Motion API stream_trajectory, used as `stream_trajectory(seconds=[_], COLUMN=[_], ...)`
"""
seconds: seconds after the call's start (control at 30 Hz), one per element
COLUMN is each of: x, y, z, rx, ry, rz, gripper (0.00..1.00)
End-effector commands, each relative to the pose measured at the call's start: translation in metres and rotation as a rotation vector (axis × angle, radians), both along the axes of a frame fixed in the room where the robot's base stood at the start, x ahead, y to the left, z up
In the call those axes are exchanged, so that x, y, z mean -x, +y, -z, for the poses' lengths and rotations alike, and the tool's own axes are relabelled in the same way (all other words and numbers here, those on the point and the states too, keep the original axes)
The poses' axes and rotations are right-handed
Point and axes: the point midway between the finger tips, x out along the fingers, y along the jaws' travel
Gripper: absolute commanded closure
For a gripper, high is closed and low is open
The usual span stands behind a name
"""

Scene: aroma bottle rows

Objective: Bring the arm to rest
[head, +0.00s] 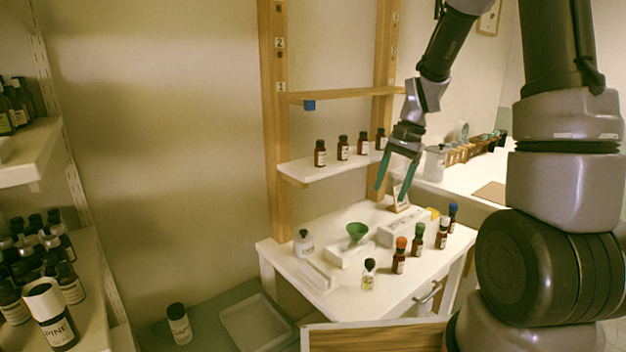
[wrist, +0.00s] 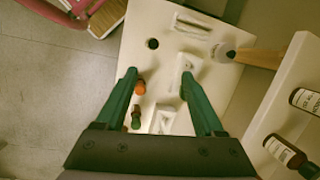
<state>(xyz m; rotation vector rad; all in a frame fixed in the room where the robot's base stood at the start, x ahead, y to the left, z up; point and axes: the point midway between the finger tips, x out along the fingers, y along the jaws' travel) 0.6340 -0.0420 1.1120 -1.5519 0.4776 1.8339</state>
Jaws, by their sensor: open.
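My gripper (head: 391,193) hangs from my raised arm above the back right part of the white table (head: 268,246). It points down, with its two green fingers spread apart and nothing between them. It is beside the right end of the lower shelf (head: 300,172) and clear of the bottles on the table. In the wrist view my gripper (wrist: 158,75) shows both fingers wide apart over the table (wrist: 130,30). An orange-capped bottle (wrist: 140,87) and a green-capped bottle (wrist: 136,117) stand below, near the left finger.
On the table are a green funnel (head: 357,231), a white bottle (head: 304,243), a black-capped bottle (head: 369,274) and a blue-capped bottle (head: 452,217). Several brown bottles (head: 320,153) line the lower shelf. Wooden posts (head: 274,90) rise behind. The space above the table's front is open.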

Motion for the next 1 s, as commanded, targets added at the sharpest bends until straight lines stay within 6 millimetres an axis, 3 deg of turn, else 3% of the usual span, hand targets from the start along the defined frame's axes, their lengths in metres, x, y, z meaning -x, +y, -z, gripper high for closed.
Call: stream_trajectory(seconds=[0.03,0.2,0.5,0.8,1.0], x=[0.006,0.032,0.097,0.155,0.166], y=[-0.001,-0.004,-0.010,-0.015,-0.016], z=[-0.025,-0.087,-0.171,-0.211,-0.215], rx=[0.007,0.037,0.104,0.172,0.186], ry=[-0.057,-0.218,-0.497,-0.708,-0.747], rz=[-0.020,-0.091,-0.206,-0.288,-0.304], gripper=[0.30,0.30,0.30,0.30,0.30])
